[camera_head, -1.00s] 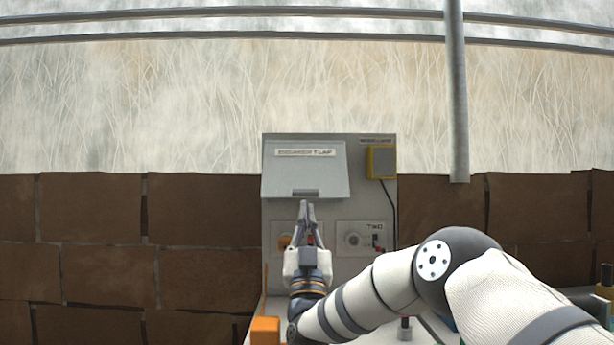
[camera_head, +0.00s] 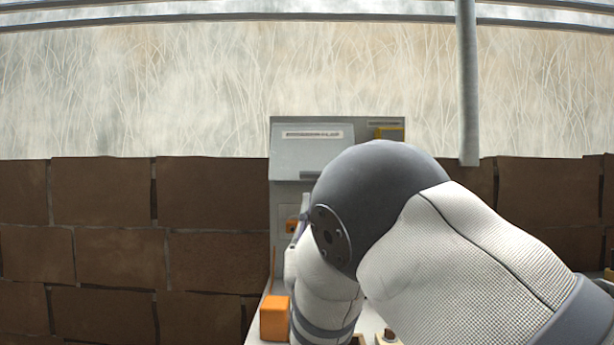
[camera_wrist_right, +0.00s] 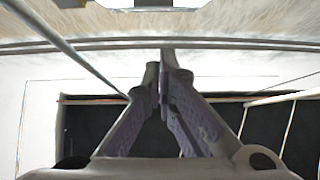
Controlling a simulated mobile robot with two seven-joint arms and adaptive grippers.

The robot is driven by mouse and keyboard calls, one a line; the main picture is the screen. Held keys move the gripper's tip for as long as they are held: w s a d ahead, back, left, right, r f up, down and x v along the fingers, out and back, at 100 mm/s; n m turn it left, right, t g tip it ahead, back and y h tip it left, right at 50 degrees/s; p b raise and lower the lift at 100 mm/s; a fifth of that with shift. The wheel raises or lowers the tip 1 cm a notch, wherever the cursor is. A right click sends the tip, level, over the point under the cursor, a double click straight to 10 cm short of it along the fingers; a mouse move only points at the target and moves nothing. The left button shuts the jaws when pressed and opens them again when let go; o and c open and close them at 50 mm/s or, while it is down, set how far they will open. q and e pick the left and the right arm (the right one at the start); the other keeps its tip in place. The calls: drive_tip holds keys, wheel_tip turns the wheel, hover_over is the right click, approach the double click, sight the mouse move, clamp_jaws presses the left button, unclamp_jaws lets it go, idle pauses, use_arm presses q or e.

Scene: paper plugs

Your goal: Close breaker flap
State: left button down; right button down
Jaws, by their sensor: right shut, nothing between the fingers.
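The breaker flap (camera_head: 305,158) is a grey panel on the upper left of a grey box (camera_head: 338,126) in the head view. It seems to tilt outward, with its lower edge standing away from the box face. My right gripper (camera_head: 304,198) is mostly hidden behind my own arm, just below the flap's lower edge. In the right wrist view my right gripper (camera_wrist_right: 165,62) shows its fingers together with nothing between them. I cannot tell whether it touches the flap. My left gripper is not in view.
An orange part (camera_head: 292,226) shows on the box face below the flap. An orange block (camera_head: 274,318) stands in front, left of my arm. A vertical pipe (camera_head: 468,90) stands right of the box. My arm hides the box's right part. A brown block wall (camera_head: 110,235) lies left.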

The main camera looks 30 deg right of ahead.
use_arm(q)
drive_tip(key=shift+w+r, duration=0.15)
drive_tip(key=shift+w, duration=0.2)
use_arm(e)
drive_tip(key=w+d+r+h, duration=0.1)
drive_tip(key=w+d+r, duration=0.4)
drive_tip(key=w+r, duration=0.1)
drive_tip(key=shift+w+d+r+m, duration=0.25)
drive_tip(key=shift+w+d+m, duration=0.15)
drive_tip(key=shift+w, duration=0.5)
drive_tip(key=shift+f, duration=0.1)
